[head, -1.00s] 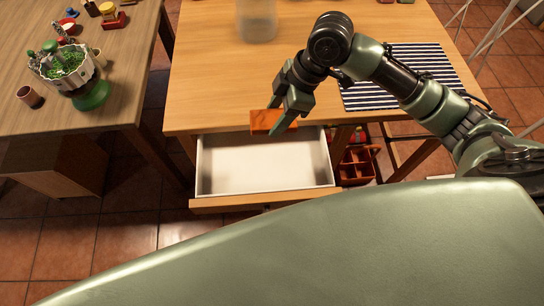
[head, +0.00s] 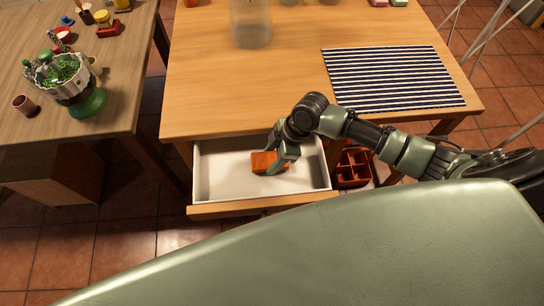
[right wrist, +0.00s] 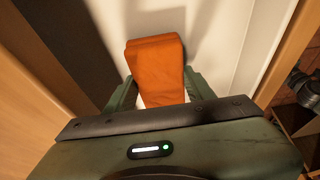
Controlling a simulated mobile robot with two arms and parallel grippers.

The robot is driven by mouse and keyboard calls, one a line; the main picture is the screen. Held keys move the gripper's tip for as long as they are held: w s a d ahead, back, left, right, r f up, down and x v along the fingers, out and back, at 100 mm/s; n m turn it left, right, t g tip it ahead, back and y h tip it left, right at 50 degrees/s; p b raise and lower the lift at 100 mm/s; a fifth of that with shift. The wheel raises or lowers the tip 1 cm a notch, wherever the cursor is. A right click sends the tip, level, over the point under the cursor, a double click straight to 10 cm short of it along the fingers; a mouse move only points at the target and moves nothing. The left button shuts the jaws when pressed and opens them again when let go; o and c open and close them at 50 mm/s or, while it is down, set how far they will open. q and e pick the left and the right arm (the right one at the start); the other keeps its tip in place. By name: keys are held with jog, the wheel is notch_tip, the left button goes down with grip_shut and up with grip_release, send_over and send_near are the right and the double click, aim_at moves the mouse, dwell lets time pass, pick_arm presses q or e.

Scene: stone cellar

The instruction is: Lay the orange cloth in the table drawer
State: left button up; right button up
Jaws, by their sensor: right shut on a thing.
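The orange cloth (head: 264,162) is a small folded piece inside the open table drawer (head: 222,182), which has a white interior and a wooden front. My right gripper (head: 276,163) reaches down into the drawer and is shut on the cloth. In the right wrist view the cloth (right wrist: 156,68) sticks out between the two green fingers (right wrist: 155,92), over the white drawer floor. I cannot tell whether the cloth touches the floor. My left gripper is not in view.
The wooden table (head: 220,95) bears a striped mat (head: 392,78) and a glass jar (head: 250,25). A red-brown divided box (head: 353,170) is below, right of the drawer. A side table (head: 110,105) at the left holds a plant pot (head: 62,78) and a small cup (head: 24,105).

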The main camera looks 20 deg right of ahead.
jog(key=shift+f, duration=0.2)
jog(key=shift+f, duration=0.15)
jog(key=o, duration=1.2)
jog(key=shift+r, duration=0.35)
jog(key=v, duration=1.1)
jog(key=shift+d+r, duration=0.25)
jog(key=shift+r, duration=0.05)
jog(key=shift+s, duration=0.15)
